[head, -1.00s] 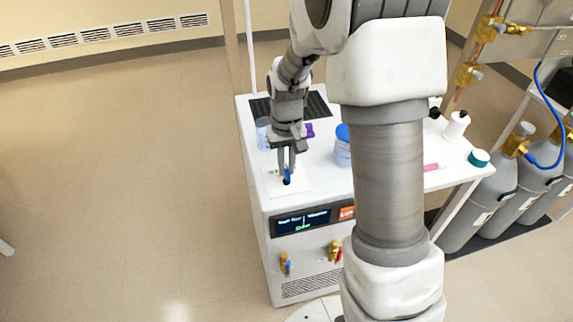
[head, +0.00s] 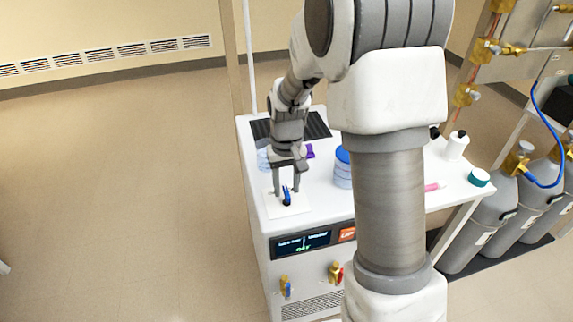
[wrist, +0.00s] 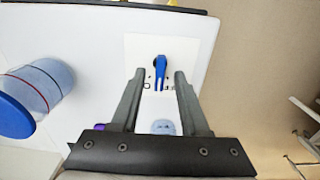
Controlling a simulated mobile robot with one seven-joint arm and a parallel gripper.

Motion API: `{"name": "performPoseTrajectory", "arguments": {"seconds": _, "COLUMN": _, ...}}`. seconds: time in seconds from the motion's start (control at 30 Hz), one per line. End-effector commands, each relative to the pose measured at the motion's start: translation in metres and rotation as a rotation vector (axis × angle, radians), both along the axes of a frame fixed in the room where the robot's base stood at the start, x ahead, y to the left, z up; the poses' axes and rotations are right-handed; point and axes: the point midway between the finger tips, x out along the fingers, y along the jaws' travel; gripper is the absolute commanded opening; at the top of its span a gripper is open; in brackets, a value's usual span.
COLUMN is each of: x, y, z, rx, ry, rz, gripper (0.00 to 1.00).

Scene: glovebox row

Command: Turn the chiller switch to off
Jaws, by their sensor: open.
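The chiller switch (head: 287,196) is a blue lever-like handle on a white square plate (head: 299,208) on top of the white chiller (head: 262,228). In the wrist view the switch (wrist: 160,70) lies nearly upright in the picture; dark marks on the plate beside it are too small to read surely. My gripper (head: 286,189) is open over the plate, one finger on each side of the handle, with gaps showing. The wrist view shows the same spread fingers (wrist: 160,76). The chiller's front display (head: 300,245) has green characters that look like "OFF".
A white bottle (head: 456,146), a teal-lidded jar (head: 479,177) and a pink item (head: 434,187) are farther right. Gas cylinders (head: 485,228) stand beyond.

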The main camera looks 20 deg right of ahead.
Motion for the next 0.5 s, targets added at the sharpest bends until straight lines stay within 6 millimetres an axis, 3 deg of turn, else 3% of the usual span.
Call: {"name": "performPoseTrajectory", "arguments": {"seconds": 0.5, "x": 0.001, "y": 0.0, "z": 0.117, "rx": 0.0, "ry": -0.006, "rz": 0.0, "gripper": 0.45}}
